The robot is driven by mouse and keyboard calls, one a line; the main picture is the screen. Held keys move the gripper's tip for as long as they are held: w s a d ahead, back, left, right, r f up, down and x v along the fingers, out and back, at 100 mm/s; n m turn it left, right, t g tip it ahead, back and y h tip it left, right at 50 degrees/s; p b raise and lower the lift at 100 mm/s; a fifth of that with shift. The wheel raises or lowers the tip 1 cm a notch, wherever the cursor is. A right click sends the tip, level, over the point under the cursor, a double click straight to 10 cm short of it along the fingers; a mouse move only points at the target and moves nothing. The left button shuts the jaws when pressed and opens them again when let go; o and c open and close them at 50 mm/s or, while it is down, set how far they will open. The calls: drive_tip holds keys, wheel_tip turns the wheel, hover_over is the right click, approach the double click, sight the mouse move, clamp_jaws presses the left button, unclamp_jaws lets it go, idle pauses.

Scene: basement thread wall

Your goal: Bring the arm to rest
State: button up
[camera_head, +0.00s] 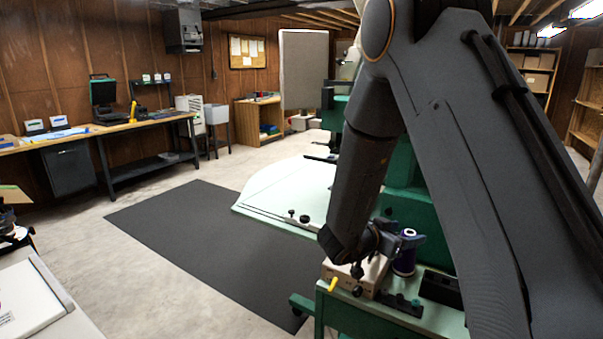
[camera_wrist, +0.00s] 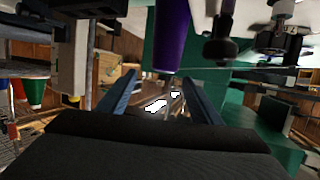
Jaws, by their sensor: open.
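My arm crosses the right half of the head view, raised at the elbow and folded down toward a green machine. My gripper shows in the wrist view (camera_wrist: 165,100), its two blue-grey fingers apart with nothing between the tips. In the head view the fingers are hidden behind my arm near the machine's small table. A purple thread spool (camera_head: 404,252) stands on that table close to my wrist. A purple thing, likely the same spool, hangs at the top of the wrist view (camera_wrist: 172,35), beyond the fingers.
The green machine (camera_head: 405,211) with a pale round table (camera_head: 285,195) stands close to my arm. A wooden block (camera_head: 345,272) and a yellow-handled part (camera_head: 332,285) are beside the spool. A dark mat (camera_head: 210,228) and bare floor are clear at left. A workbench (camera_head: 150,120) lines the far wall.

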wheel_tip(320, 180, up, 7)
drive_tip(key=s+p, duration=0.1)
drive_tip(key=p, duration=0.4)
drive_tip(key=shift+s+f+p, duration=0.2)
drive_tip(key=shift+s+p, duration=0.1)
drive_tip(key=shift+s, duration=0.1)
drive_tip(key=shift+r, duration=0.15)
